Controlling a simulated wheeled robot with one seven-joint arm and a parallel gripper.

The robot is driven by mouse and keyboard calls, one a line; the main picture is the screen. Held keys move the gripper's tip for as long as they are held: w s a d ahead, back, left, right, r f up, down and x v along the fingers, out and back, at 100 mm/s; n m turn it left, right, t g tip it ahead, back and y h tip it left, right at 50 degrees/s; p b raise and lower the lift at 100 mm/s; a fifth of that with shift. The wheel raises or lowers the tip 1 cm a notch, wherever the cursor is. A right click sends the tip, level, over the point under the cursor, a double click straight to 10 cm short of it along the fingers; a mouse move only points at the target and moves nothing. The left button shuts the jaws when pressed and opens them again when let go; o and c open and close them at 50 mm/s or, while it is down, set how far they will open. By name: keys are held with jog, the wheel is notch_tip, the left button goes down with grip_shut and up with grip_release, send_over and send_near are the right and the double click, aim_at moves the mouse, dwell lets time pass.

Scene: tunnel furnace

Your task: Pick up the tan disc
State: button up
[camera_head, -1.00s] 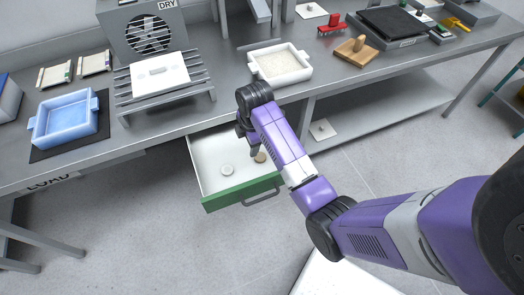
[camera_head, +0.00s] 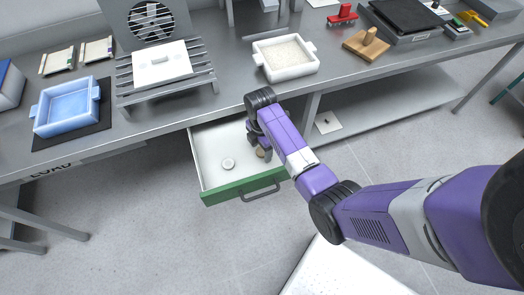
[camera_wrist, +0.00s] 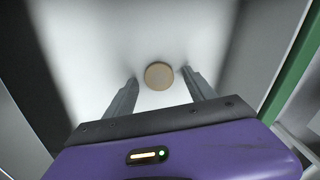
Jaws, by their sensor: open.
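The tan disc (camera_wrist: 159,76) lies flat on the white floor of the open drawer. In the wrist view it sits just beyond and between my two fingertips. In the head view the tan disc (camera_head: 261,153) shows beside my gripper (camera_head: 256,140), partly hidden by it. My gripper, also in the wrist view (camera_wrist: 160,82), is open and empty, pointing down into the drawer. The drawer (camera_head: 240,190) has a green front and is pulled out under the bench.
The drawer's green front wall (camera_wrist: 290,65) stands at the right in the wrist view. The bench (camera_head: 225,105) edge overhangs the drawer's back. On the bench are a blue tray (camera_head: 66,128), a rack (camera_head: 165,97) and a white tray (camera_head: 287,76) of pale grains.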

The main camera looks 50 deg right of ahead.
grip_shut()
dwell(0.3)
jog(key=shift+r, duration=0.1)
